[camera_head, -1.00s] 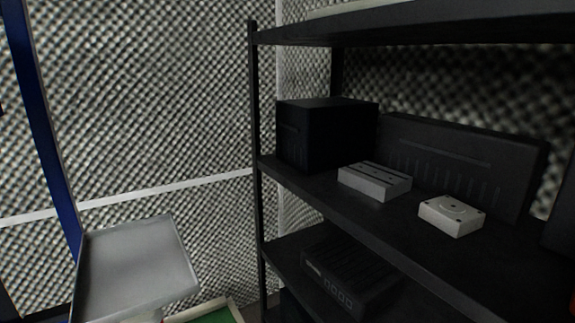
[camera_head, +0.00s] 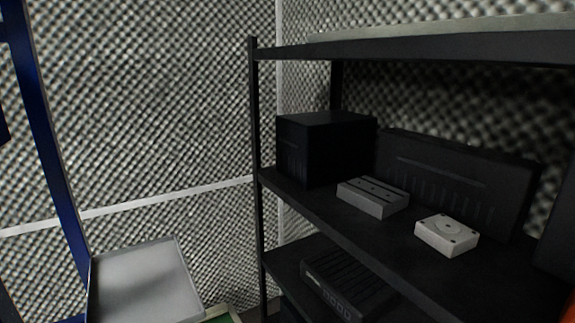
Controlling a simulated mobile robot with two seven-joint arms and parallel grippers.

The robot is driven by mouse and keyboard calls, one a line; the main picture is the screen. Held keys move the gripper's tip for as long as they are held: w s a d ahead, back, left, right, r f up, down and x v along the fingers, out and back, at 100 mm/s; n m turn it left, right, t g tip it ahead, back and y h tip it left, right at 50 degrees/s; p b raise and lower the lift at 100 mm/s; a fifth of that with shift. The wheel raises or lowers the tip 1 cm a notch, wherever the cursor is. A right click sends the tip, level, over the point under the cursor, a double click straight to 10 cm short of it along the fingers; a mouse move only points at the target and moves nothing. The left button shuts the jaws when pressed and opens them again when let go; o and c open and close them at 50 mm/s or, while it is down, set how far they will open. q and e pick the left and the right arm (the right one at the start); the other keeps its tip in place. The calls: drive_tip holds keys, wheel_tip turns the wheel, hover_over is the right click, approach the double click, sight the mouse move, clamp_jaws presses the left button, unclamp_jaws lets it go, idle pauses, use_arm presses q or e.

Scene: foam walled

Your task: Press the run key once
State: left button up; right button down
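A small white box (camera_head: 447,235) with a round feature on its top sits near the front edge of the middle shelf. I cannot tell whether that round feature is the run key. A longer light grey box (camera_head: 372,197) with dark marks on top lies to its left on the same shelf. No lettering can be read on either box. Neither of my grippers is in view.
A black shelf rack (camera_head: 335,222) fills the right side. A black cube-like unit (camera_head: 325,148) and a wide dark panel unit (camera_head: 457,178) stand behind the small boxes. A dark device (camera_head: 345,280) is on the lower shelf. A grey tray (camera_head: 145,285) and blue post (camera_head: 50,150) are left.

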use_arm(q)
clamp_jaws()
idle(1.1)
